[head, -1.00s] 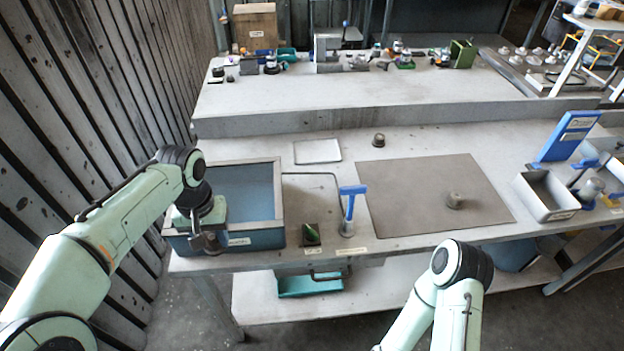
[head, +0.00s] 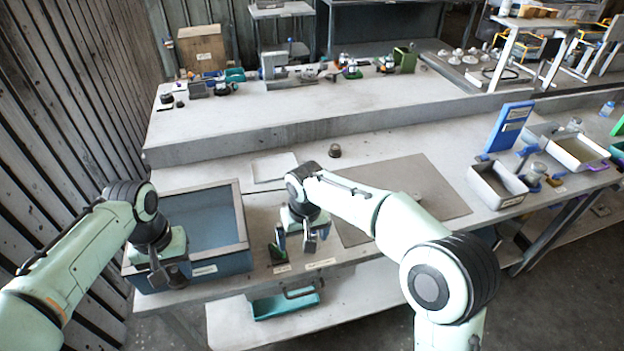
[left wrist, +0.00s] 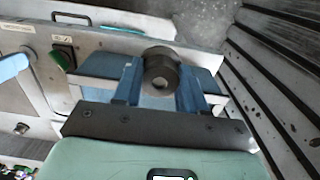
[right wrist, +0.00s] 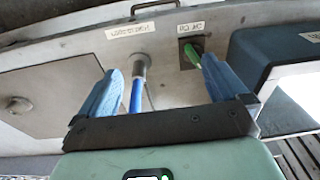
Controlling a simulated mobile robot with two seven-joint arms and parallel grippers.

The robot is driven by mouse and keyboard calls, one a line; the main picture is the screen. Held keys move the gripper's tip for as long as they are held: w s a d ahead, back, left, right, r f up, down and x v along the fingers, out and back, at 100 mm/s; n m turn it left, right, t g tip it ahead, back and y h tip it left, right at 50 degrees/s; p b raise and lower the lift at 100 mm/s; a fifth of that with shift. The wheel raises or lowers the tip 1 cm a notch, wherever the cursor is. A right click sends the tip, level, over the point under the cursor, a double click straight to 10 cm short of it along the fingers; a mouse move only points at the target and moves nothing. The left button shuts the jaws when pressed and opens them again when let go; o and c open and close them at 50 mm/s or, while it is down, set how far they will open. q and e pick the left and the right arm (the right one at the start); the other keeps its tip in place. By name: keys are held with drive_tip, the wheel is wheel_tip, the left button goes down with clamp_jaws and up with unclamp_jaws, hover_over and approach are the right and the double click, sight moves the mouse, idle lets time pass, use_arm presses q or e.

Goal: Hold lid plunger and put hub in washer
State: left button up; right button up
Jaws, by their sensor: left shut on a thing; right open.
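My left gripper (head: 167,274) is shut on a dark grey cylindrical hub (left wrist: 160,68), held at the front left of the blue open-topped tank (head: 243,220), which looks like the washer. The hub (head: 177,277) is outside the tank's basin in the head view. My right gripper (head: 296,242) is open and points down over the table's front. In the right wrist view, the blue-handled lid plunger (right wrist: 136,96) stands between the spread fingers (right wrist: 162,68), with its grey base beyond. The plunger is hidden by my right arm in the head view.
A green switch (head: 278,253) stands between tank and plunger. A brown mat (head: 435,185) lies to the right, partly hidden by my right arm. A small grey part (head: 335,151) stands behind it. A grey bin (head: 497,185) and blue panel (head: 508,127) are further right.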

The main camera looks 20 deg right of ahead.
drive_tip(key=w+d+r+t, duration=0.1)
drive_tip(key=d+r, duration=0.1)
drive_tip(key=r, duration=0.5)
drive_tip(key=w+d+r+t, duration=0.1)
drive_tip(key=w+d+r, duration=0.15)
drive_tip(key=r, duration=0.55)
drive_tip(key=x, duration=0.7)
drive_tip(key=s+x, duration=0.1)
drive_tip(key=x, duration=0.3)
drive_tip(key=shift+w+d+f, duration=0.15)
drive_tip(key=shift+d+f, duration=0.05)
drive_tip(key=shift+f, duration=0.2)
